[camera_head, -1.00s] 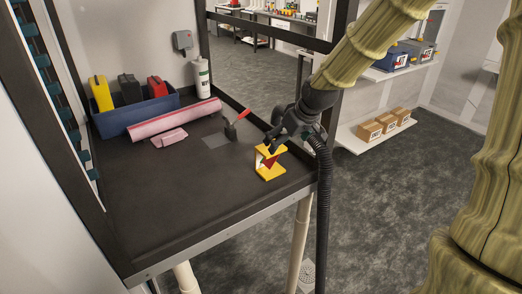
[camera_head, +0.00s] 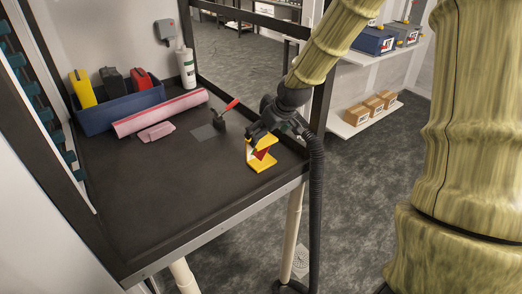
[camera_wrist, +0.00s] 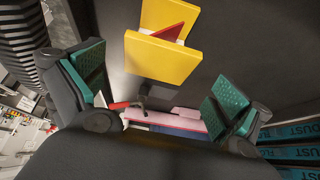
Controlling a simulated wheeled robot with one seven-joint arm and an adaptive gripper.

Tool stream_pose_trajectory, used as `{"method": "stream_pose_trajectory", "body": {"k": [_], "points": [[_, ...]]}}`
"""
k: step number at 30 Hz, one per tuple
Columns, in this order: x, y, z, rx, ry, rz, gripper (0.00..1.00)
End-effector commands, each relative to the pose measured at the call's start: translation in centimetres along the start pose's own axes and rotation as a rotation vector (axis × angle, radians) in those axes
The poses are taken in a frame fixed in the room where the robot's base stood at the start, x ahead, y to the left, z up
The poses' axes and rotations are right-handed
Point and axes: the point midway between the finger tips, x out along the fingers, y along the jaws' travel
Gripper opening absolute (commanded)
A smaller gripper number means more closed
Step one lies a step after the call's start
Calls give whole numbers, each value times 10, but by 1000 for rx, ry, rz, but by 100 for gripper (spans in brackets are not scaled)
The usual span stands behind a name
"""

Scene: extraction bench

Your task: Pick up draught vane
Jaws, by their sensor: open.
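The draught vane, as I take it, is a small yellow piece with two flat plates and a red triangular part between them (camera_head: 262,163). It stands on the dark bench near the right front corner. My gripper (camera_head: 252,137) is right above and beside it and partly hides its top. In the wrist view the yellow plates (camera_wrist: 163,58) show at the top centre, beyond the green-padded fingers of my gripper (camera_wrist: 156,88). The fingers are wide apart with nothing between them. I cannot tell whether a finger touches the vane.
A red-handled tool (camera_head: 220,121) stands by a grey patch behind the vane. A pink roll (camera_head: 160,112), a pink block (camera_head: 156,132), a blue bin (camera_head: 119,112) with containers and a white bottle (camera_head: 186,70) stand farther back. The bench's front left is clear.

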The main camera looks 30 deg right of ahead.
Motion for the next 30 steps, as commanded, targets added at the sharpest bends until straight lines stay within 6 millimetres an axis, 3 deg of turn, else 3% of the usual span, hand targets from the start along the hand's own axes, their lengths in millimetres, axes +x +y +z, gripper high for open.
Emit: {"method": "stream_pose_trajectory", "body": {"k": [21,30], "points": [[46,3,-1,0,-1,0,100],[53,2,0,0,-1,-1,100]]}}
